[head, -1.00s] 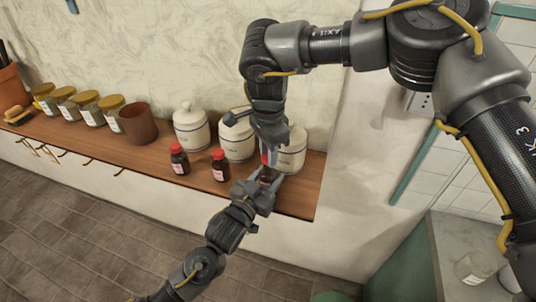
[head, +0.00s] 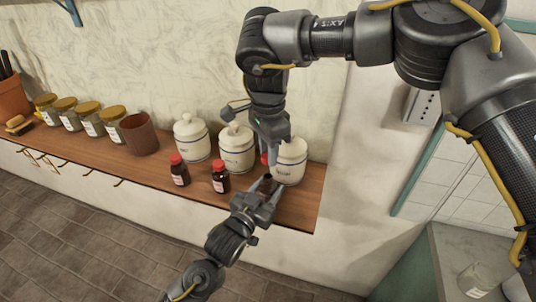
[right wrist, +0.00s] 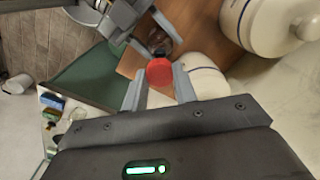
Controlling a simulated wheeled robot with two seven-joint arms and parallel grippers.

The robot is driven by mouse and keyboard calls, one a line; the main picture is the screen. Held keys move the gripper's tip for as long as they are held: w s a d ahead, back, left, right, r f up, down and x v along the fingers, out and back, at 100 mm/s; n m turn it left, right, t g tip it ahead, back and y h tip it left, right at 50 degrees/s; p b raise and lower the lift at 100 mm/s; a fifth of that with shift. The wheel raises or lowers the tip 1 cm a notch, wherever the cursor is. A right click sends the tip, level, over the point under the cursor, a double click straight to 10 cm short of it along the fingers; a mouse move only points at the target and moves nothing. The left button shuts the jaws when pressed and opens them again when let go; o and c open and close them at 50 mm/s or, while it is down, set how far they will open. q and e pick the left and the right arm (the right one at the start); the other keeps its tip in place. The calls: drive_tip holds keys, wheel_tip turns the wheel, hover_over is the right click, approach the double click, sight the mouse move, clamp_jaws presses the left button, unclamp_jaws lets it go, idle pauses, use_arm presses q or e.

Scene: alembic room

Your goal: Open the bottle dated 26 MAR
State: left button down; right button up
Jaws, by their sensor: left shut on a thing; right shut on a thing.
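My right gripper (head: 271,150) points down and is shut on a red cap (right wrist: 160,72), which shows between its fingers in the right wrist view. Below it, my left gripper (head: 264,188) is shut on a small dark bottle (head: 266,181), mostly hidden by the fingers. The cap appears a little above the bottle, with a small gap between them in the head view. Two more dark bottles with red caps and pale labels, a left one (head: 179,171) and a right one (head: 220,177), stand on the shelf. No date can be read on any label.
Three white lidded jars stand behind: left (head: 192,138), middle (head: 237,150) and right (head: 290,161), the last close to my right gripper. A brown cup (head: 139,135) and several glass jars line the wooden shelf (head: 299,207) to the left.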

use_arm(q)
drive_tip(key=c, duration=0.7)
unclamp_jaws()
drive_tip(key=shift+o, duration=0.2)
